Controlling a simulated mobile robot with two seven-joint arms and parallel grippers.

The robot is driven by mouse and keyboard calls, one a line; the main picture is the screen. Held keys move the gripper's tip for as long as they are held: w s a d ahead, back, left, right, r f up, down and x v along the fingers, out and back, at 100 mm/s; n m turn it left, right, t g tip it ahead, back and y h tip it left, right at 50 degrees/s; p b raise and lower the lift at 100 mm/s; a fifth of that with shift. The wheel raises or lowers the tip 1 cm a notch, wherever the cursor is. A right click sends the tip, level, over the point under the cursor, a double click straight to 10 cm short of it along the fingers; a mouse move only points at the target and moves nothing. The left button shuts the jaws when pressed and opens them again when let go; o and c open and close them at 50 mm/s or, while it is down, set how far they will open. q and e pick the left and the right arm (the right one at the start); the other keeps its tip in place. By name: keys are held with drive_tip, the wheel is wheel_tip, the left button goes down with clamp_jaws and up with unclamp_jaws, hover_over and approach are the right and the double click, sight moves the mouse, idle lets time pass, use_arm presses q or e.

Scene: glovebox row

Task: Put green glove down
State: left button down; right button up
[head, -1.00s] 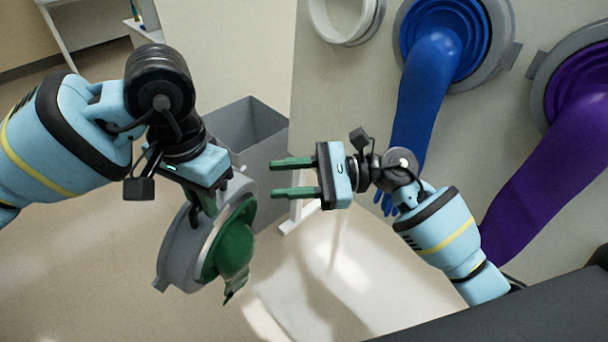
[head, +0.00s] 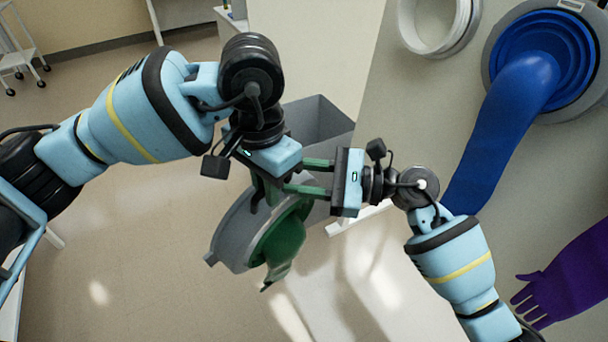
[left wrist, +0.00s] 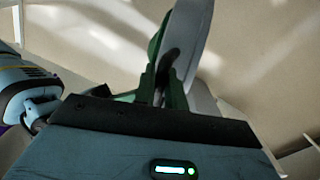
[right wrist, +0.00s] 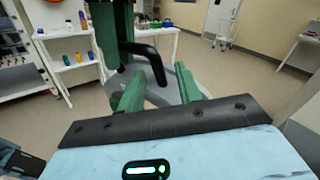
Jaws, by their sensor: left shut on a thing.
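The green glove (head: 285,246) is mounted on a grey ring (head: 236,236). In the right wrist view the grey ring (right wrist: 160,88) shows beyond the parted fingers. I cannot tell whether they touch it.
A grey bin (head: 330,112) stands behind the grippers. On the pale panel at right hang a blue glove (head: 505,115) and a purple glove (head: 572,280), with a white ring port (head: 440,25) above. Open floor (head: 150,260) lies at left. A white cart (head: 20,55) stands far left.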

clamp_jaws()
use_arm(q)
drive_tip(key=c, duration=1.4)
unclamp_jaws()
use_arm(e)
drive_tip(key=shift+r, duration=0.1)
use_arm(q)
drive_tip(key=shift+o, duration=0.2)
drive_tip(key=shift+r, duration=0.15)
wheel_tip(320, 180, up, 12)
